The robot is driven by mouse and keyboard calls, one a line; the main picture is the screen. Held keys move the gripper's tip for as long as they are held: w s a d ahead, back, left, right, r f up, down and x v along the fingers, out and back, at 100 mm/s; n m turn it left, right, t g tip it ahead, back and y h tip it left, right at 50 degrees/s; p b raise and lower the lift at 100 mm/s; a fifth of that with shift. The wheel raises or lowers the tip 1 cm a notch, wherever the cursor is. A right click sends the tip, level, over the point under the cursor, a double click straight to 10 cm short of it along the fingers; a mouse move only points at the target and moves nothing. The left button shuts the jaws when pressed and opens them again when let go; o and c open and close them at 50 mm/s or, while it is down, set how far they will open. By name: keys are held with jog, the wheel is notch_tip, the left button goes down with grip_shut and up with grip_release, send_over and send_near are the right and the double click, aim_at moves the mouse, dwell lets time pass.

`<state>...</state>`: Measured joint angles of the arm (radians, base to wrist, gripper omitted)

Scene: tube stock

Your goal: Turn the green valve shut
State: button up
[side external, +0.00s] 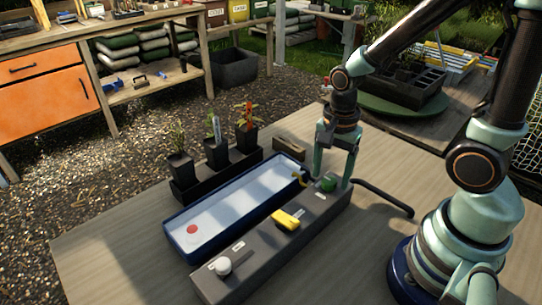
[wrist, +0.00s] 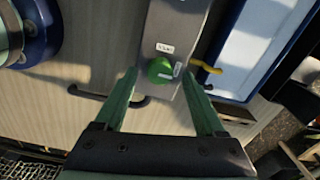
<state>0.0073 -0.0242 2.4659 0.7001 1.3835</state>
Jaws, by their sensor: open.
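The green valve (side external: 328,184) is a round knob on top of the grey block (side external: 262,253), at its far right end. In the wrist view the green valve (wrist: 159,70) carries a pale bar on its right side. My gripper (side external: 331,178) points down over that end of the block. In the wrist view my gripper (wrist: 161,74) is open, with one finger on each side of the valve. Gaps show between the fingers and the knob there, and nothing is held. The near finger partly covers the valve's surroundings in the side view.
A yellow lever valve (side external: 288,220) and a white knob (side external: 222,265) sit on the same block. A blue trough (side external: 178,240) with a red disc (side external: 192,229) lies alongside. A black hose (side external: 385,198) leaves the block's far end. Potted plants (side external: 216,152) stand behind.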

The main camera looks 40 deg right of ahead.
notch_tip(320, 180, up, 11)
dwell(0.4)
jog(key=shift+r, duration=0.1)
notch_tip(320, 180, up, 4)
jog(key=r+n+t, duration=0.1)
jog(key=n+t, duration=0.5)
jog(key=n, duration=1)
send_over(329, 179)
jog(key=w, duration=0.1)
jog(key=shift+w+f, duration=0.1)
jog(key=shift+f, duration=0.15)
